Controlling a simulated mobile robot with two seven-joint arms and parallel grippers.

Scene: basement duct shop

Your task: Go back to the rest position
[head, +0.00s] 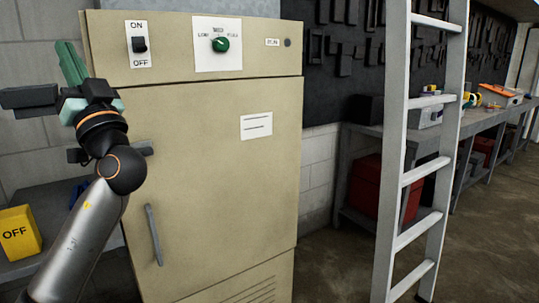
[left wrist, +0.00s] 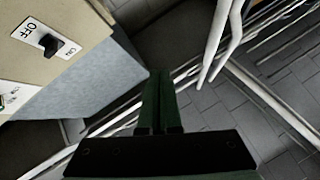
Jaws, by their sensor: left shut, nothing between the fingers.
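My left gripper (head: 70,62) is raised at the left of the head view, in front of the grey block wall and left of the beige cabinet (head: 200,150). Its green fingers point up and are shut with nothing between them. In the left wrist view the closed fingers (left wrist: 158,100) show at the centre, apart from everything around them. The cabinet's ON/OFF switch (head: 140,44) is to the right of the gripper, and it also shows in the left wrist view (left wrist: 50,43). My right gripper is in neither view.
The cabinet has a green dial (head: 220,44) and a door handle (head: 154,235). A yellow OFF box (head: 19,232) sits low at left. A ladder (head: 413,180) stands right of the cabinet before a workbench (head: 365,129). Bare floor (head: 475,255) shows at right.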

